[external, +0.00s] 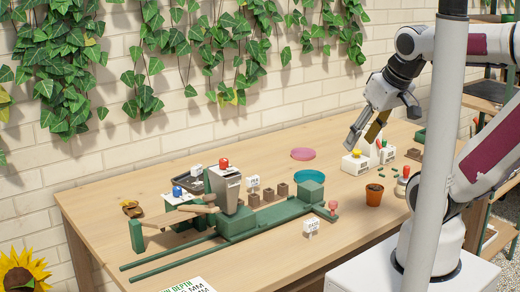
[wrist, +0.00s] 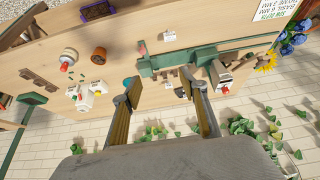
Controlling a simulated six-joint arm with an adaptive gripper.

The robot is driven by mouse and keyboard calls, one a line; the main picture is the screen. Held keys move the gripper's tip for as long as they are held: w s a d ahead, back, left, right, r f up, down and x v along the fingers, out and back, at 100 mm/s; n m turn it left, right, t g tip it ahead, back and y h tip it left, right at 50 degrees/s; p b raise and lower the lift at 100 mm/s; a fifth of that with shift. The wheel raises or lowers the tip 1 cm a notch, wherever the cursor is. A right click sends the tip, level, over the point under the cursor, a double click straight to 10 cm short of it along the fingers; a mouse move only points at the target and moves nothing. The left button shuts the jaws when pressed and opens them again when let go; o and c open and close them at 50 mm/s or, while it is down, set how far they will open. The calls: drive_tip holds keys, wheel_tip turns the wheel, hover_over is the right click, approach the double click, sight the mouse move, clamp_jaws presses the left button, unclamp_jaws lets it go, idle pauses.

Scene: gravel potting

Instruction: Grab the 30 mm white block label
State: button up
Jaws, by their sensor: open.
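A small white block label (external: 311,226) with dark print stands on the table in front of the green machine; it also shows in the wrist view (wrist: 169,36). A second white label (external: 253,182) stands behind the green rail, near brown blocks. The print is too small to tell which one reads 30 mm. My gripper (external: 362,137) is open and empty, raised over the back right of the table, well away from both labels. In the wrist view its two fingers (wrist: 160,82) are spread apart with nothing between them.
The green machine (external: 240,222) with a grey hopper (external: 225,188) fills the table's middle left. A terracotta pot (external: 374,195), white dispensers (external: 355,164), a teal dish (external: 309,177) and a pink dish (external: 303,154) stand to the right.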

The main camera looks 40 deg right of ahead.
drive_tip(key=shift+c, duration=0.2)
idle(0.6)
